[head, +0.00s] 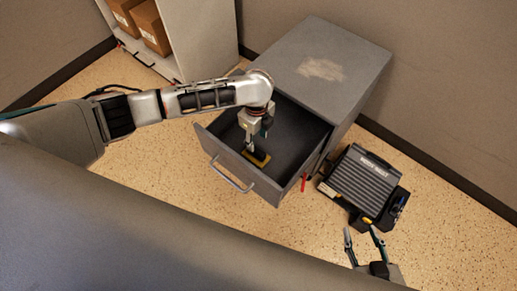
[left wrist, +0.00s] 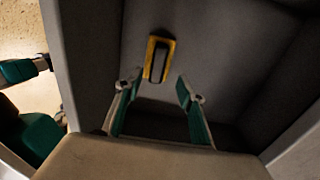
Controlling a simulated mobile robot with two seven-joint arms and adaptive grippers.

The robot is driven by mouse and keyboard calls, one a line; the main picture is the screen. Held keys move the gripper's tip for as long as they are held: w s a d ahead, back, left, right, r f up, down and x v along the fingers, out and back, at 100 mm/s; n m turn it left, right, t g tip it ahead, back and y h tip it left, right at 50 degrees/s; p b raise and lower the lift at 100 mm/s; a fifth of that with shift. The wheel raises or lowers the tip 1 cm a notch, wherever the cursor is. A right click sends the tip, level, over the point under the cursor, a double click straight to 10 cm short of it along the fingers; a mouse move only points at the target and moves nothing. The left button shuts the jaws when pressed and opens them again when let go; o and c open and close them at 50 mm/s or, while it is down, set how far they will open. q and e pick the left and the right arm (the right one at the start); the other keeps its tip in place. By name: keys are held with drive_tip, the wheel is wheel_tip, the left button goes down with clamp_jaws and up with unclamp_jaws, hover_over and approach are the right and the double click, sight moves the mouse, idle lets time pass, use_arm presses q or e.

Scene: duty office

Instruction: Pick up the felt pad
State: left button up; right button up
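The felt pad, a small yellow block with a dark strip on top (head: 262,160), lies on the floor of the open grey drawer (head: 223,160). It also shows in the left wrist view (left wrist: 151,58), beyond the fingertips. My left gripper (head: 252,148) points down into the drawer above the pad. In the left wrist view its two fingers (left wrist: 158,88) are spread, with nothing between them. From the head, the gripper partly hides the pad. My right gripper (head: 363,233) is at the lower right, outside the drawer, with its fingers apart and empty.
The drawer belongs to a grey cabinet (head: 325,60) with a worn top. A dark ribbed case (head: 358,183) stands on the floor right of it, close to my right gripper. A shelf with cardboard boxes (head: 148,25) is at the upper left. Drawer walls surround my left gripper.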

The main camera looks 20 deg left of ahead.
sight(256, 149)
use_arm(q)
drive_tip(key=f, duration=0.1)
drive_tip(key=f+b, duration=0.1)
drive_tip(key=shift+s+f, duration=0.2)
drive_tip(key=shift+f, duration=0.45)
drive_tip(key=f, duration=0.1)
drive_tip(key=f+b, duration=0.2)
drive_tip(key=shift+s+a+f, duration=0.15)
drive_tip(key=shift+s+f, duration=0.15)
drive_tip(key=shift+f, duration=0.1)
drive_tip(key=shift+w+f, duration=0.15)
drive_tip(key=shift+w, duration=0.2)
clamp_jaws()
use_arm(e)
drive_tip(key=shift+w+a+r+y, duration=0.1)
drive_tip(key=shift+w+a+y, duration=0.1)
drive_tip(key=shift+a, duration=0.3)
drive_tip(key=shift+w+a+y, duration=0.1)
drive_tip(key=shift+a+y, duration=0.1)
drive_tip(key=shift+a, duration=0.25)
